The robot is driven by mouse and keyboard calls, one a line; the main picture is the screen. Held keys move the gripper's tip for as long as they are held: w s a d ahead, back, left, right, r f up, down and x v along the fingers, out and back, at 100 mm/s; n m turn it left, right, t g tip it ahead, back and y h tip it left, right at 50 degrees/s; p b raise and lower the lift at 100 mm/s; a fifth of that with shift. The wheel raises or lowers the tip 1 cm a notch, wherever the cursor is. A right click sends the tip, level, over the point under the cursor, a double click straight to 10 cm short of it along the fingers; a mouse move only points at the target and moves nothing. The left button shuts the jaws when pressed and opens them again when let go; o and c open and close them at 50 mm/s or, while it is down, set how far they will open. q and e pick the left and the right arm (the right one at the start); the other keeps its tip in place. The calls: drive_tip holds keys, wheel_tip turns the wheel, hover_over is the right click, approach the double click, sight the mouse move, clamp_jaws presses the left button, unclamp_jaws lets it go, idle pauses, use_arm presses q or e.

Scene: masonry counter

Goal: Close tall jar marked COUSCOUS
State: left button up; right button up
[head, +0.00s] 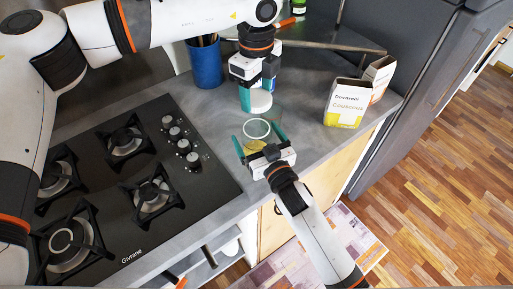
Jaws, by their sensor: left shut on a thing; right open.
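A clear tall jar (254,143) with an open round rim and some yellowish contents stands on the grey counter near its front edge. Its marking cannot be read from here. My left gripper (258,98) is shut on a white round lid (261,103), held above and just behind the jar's mouth, apart from it. My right gripper (258,134) comes from the front edge, open, with one teal finger on each side of the jar. Whether the fingers touch the glass cannot be told.
A box labelled Couscous (345,105) and another carton (379,76) stand to the right. A blue utensil holder (205,63) is at the back. A black gas hob (130,180) fills the left counter. A metal rail (335,44) runs behind. Counter between jar and boxes is clear.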

drive_tip(key=shift+c, duration=0.2)
drive_tip(key=c, duration=1.4)
use_arm(q)
hover_over(256, 124)
drive_tip(key=shift+w+f, duration=0.15)
drive_tip(key=shift+f, duration=2.35)
drive_tip(key=shift+f, duration=0.9)
drive_tip(key=shift+f, duration=0.55)
